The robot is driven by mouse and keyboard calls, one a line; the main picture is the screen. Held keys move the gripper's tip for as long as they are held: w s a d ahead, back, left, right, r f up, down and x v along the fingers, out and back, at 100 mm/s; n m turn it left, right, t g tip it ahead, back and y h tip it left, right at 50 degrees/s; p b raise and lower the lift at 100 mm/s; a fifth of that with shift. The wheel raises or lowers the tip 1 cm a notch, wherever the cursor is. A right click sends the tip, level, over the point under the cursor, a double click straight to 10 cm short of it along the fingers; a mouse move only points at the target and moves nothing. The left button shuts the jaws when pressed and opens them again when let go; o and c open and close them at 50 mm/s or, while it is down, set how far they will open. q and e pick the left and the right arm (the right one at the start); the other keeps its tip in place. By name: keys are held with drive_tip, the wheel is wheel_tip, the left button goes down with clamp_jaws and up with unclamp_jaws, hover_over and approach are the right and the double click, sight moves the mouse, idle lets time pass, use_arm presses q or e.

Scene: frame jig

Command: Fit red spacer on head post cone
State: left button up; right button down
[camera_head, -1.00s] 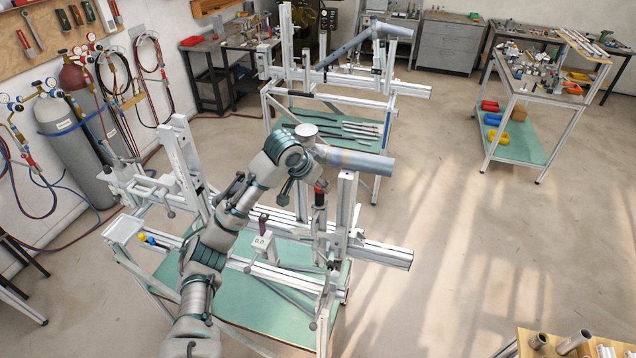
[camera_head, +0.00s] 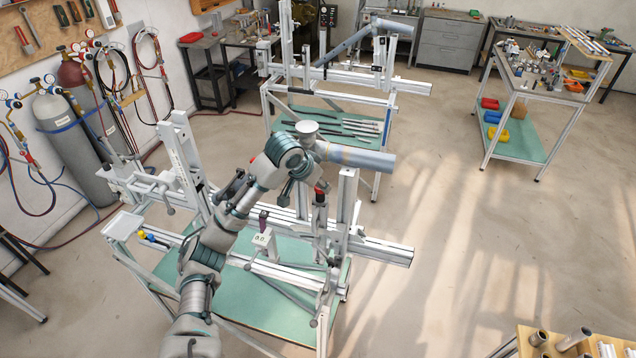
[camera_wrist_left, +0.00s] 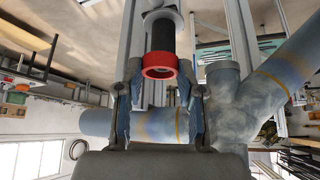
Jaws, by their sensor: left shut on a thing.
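The red spacer (camera_head: 321,187) is a short ring at the upper end of a dark upright post (camera_head: 320,200) on the near jig. In the left wrist view the red spacer (camera_wrist_left: 160,66) lies in line with the dark post (camera_wrist_left: 163,36), with a silver collar (camera_wrist_left: 161,14) farther along it. My left gripper (camera_wrist_left: 160,74) has one finger on each side of the spacer and is shut on it. In the head view the left gripper (camera_head: 314,187) is partly hidden behind its wrist. I cannot tell whether the spacer is seated on the cone. My right gripper is not in view.
A large grey-blue tube (camera_head: 360,160) with a branch passes close to my left gripper. A silver upright (camera_head: 346,205) stands just right of the post. A small white box (camera_head: 263,240) sits on the near jig. Behind stands a second jig (camera_head: 410,88).

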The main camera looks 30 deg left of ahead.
sight(317, 194)
use_arm(q)
drive_tip(key=shift+d, duration=0.1)
drive_tip(key=shift+d+r, duration=0.2)
drive_tip(key=shift+r, duration=0.7)
drive_tip(key=shift+a, duration=0.45)
idle(0.6)
drive_tip(key=shift+f+b, duration=0.55)
drive_tip(key=shift+f, duration=2.55)
drive_tip(key=o, duration=0.9)
drive_tip(key=shift+o, duration=0.2)
drive_tip(key=v, duration=1.1)
drive_tip(key=shift+r, duration=0.35)
